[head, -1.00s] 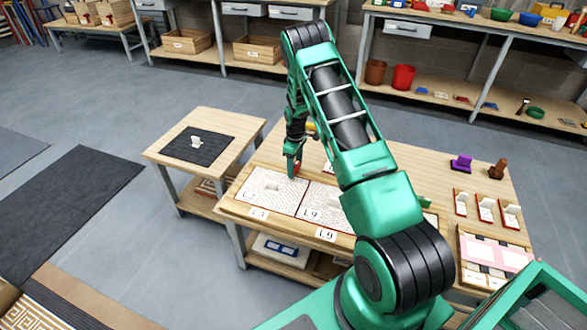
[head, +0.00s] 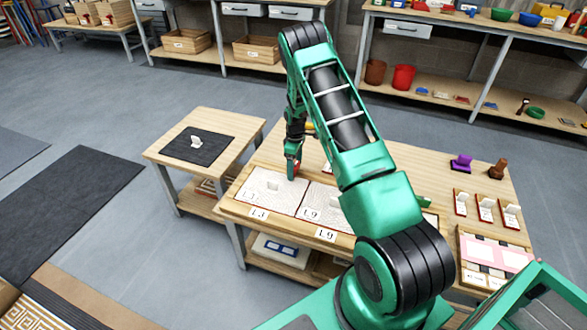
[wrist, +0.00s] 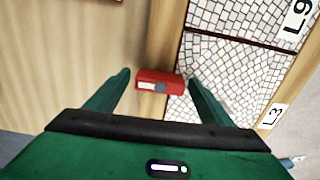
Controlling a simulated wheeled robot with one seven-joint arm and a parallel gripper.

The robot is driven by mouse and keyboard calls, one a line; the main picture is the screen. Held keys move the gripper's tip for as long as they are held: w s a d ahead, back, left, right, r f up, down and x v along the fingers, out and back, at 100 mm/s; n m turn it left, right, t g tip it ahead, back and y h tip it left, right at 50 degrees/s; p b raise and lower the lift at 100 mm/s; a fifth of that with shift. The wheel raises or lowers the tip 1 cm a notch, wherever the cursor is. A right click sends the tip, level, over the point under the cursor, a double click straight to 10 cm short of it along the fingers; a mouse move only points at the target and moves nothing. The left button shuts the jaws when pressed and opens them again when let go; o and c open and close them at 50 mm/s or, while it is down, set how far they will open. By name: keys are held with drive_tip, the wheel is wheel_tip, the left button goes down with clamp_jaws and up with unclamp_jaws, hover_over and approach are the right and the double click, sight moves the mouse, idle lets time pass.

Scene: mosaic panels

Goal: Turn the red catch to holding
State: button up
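The red catch (wrist: 158,76) is a small red block with a pale patch and a grey round spot on its near face. In the wrist view it sits at the edge of the mosaic panel (wrist: 240,75), partly over the tiles and partly over the wooden border. My gripper (wrist: 159,76) is open, with one green finger on each side of the catch and a small gap showing at both sides. In the head view my gripper (head: 293,170) is low at the far edge of the panel labelled L3 (head: 262,196), and it hides much of the catch.
A second red piece (wrist: 95,1) shows at the top of the wrist view. The L9 panel (head: 318,205) adjoins the L3 panel. Stamps and red-based holders (head: 484,208) are at the table's right. A side table (head: 225,125) stands left.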

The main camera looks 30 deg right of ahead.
wheel_tip(320, 180, up, 11)
drive_tip(key=shift+f, duration=0.15)
idle(0.5)
idle(0.4)
wheel_tip(320, 180, up, 12)
drive_tip(key=m, duration=0.3)
hover_over(295, 165)
drive_tip(key=s, duration=0.7)
drive_tip(key=s+a+r+m, duration=0.2)
drive_tip(key=s+r+m, duration=0.2)
drive_tip(key=s+r, duration=0.75)
drive_tip(key=s+a+r+m, duration=0.2)
drive_tip(key=s+a+m, duration=0.1)
drive_tip(key=s, duration=1.1)
drive_tip(key=s+a+r+m, duration=0.2)
drive_tip(key=s+a+m, duration=0.1)
drive_tip(key=s, duration=1.1)
drive_tip(key=shift+s+a+r+m, duration=0.2)
drive_tip(key=shift+s+a+m, duration=0.15)
drive_tip(key=shift+m, duration=0.25)
drive_tip(key=shift+w, duration=0.1)
